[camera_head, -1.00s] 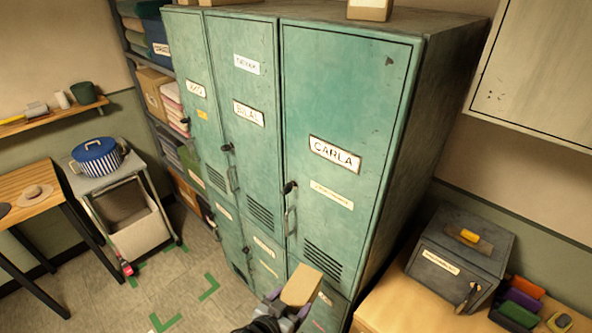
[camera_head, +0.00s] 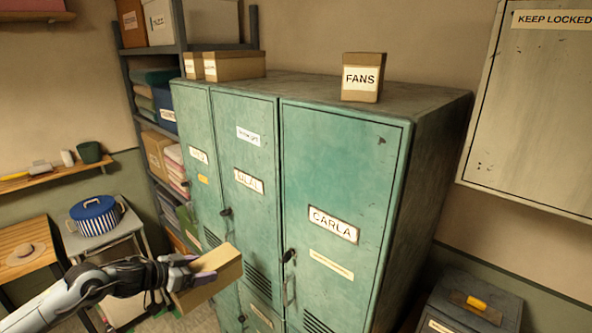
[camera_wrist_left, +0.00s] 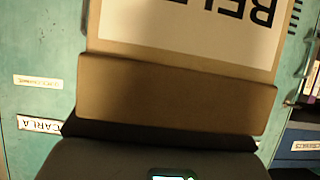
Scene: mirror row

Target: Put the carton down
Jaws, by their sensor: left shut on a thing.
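My left gripper (camera_head: 192,277) comes in from the lower left and is shut on a tan cardboard carton (camera_head: 218,276). The carton is held tilted in the air in front of the green lockers (camera_head: 340,180), below the BILAL name plate. In the left wrist view the carton (camera_wrist_left: 178,92) fills the upper middle, with a white label showing upside-down letters that start "BEL"; the rest of the label is cut off. My right gripper is not in view.
On the locker top (camera_head: 300,88) stand a FANS carton (camera_head: 362,85) at the right and smaller boxes (camera_head: 234,66) at the left, with bare room between. A shelf rack (camera_head: 180,25) stands left; a KEEP LOCKED cabinet (camera_head: 530,110) hangs right.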

